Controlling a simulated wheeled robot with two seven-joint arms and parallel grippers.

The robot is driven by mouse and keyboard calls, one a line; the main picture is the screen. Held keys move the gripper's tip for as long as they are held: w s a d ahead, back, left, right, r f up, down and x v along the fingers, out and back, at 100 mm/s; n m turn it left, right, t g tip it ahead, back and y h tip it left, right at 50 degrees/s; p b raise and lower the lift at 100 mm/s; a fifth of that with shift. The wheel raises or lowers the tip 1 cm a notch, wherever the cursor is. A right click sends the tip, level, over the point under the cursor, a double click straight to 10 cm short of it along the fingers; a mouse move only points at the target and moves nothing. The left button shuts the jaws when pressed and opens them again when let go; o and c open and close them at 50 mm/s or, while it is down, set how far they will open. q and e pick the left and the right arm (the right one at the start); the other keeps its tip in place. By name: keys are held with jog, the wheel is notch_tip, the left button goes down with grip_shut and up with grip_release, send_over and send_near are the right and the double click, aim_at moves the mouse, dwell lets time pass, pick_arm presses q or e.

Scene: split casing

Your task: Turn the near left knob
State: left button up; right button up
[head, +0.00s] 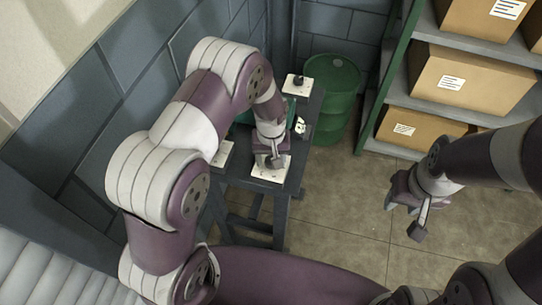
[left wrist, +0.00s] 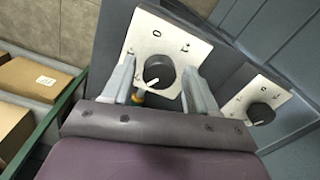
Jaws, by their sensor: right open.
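In the left wrist view, a dark round knob (left wrist: 160,72) with a white pointer line sits on a white marked plate (left wrist: 143,42). My left gripper (left wrist: 160,88) is open, with one finger on each side of this knob and a gap showing. In the head view my left gripper (head: 270,160) is over the near plate (head: 268,176) and hides much of its knob. A second knob (left wrist: 261,114) on a white plate lies to the right in the left wrist view. A plate (head: 224,153) also shows left of my left gripper in the head view. My right gripper (head: 405,205) is open, above the floor.
The dark table (head: 298,165) bears another plate with a knob (head: 297,80) at its far end. A green barrel (head: 335,85) stands behind it. Shelves with cardboard boxes (head: 465,80) are at the right. A block wall runs along the left.

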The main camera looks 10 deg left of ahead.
pick_arm(q)
jog(key=c, duration=0.8)
jog(key=shift+o, duration=0.2)
jog(key=shift+m, duration=0.3)
jog(key=m, duration=0.5)
jog(key=shift+w, duration=0.1)
jog(key=m, duration=0.6)
jog(key=o, duration=0.9)
jog(key=shift+o, duration=0.9)
